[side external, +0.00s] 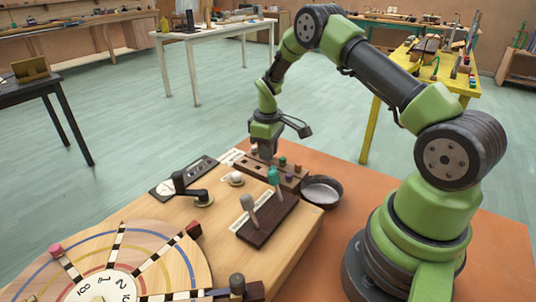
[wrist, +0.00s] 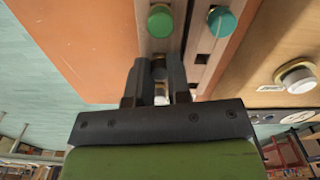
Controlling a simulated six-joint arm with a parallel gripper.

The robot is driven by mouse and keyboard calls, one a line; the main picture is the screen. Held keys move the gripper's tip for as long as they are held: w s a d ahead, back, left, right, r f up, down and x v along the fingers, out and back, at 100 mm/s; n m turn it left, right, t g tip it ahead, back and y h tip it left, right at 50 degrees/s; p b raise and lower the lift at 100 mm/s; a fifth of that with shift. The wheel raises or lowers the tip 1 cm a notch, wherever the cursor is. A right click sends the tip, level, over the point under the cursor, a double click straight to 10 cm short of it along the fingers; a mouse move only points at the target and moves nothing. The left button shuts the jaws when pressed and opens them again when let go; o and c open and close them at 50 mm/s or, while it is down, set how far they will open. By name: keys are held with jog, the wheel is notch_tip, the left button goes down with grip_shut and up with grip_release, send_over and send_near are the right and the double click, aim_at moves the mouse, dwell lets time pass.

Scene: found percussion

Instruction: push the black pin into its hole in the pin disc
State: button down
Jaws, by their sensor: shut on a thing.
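My gripper (side external: 264,150) points down at the far end of the wooden pin rack (side external: 262,171). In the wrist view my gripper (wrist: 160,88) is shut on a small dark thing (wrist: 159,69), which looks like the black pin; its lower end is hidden. In the side view the fingertips and the held pin are mostly hidden or too small to make out. The round wooden pin disc (side external: 185,262), with coloured rings, striped spokes and numbers, lies at the lower left, well apart from the gripper. Its hole for the black pin cannot be made out.
Several coloured pins, one green (side external: 298,168), stand in the rack. A dark board (side external: 266,222) with a teal lever (side external: 274,177) and a grey lever (side external: 249,203) stands in front. A black crank (side external: 190,190), white knob (side external: 236,179) and dark bowl (side external: 322,191) are nearby.

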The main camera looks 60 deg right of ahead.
notch_tip(320, 180, up, 8)
jog(key=shift+r, duration=0.2)
jog(key=w+a+r+n, duration=0.1)
jog(key=a+r+n, duration=0.1)
jog(key=a, duration=0.6)
jog(key=w+a+r+n, duration=0.1)
jog(key=a+r+n, duration=0.15)
jog(key=a, duration=0.65)
jog(key=s+a+n, duration=0.2)
jog(key=s+a, duration=0.1)
jog(key=a, duration=0.5)
jog(key=s+a+n, duration=0.2)
jog(key=s+a, duration=0.1)
jog(key=a, duration=0.5)
jog(key=shift+a+r, duration=0.15)
jog(key=shift+r, duration=0.2)
jog(key=shift+n, duration=0.25)
jog(key=shift+f, duration=2.9)
jog(key=shift+f, duration=1.55)
